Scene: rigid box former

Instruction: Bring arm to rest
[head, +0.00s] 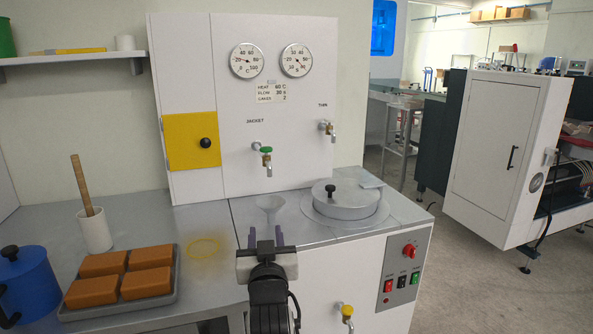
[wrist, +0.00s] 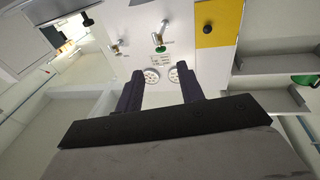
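Through that gap the wrist view shows the white panel with two dials, upside down. My arm rises from the bottom edge of the head view.
A grey tray (head: 168,299) with orange-brown blocks, a blue pot (head: 28,285) and a white cup (head: 94,232) are at left. A yellow-handled tap (head: 347,312) juts out at lower right.

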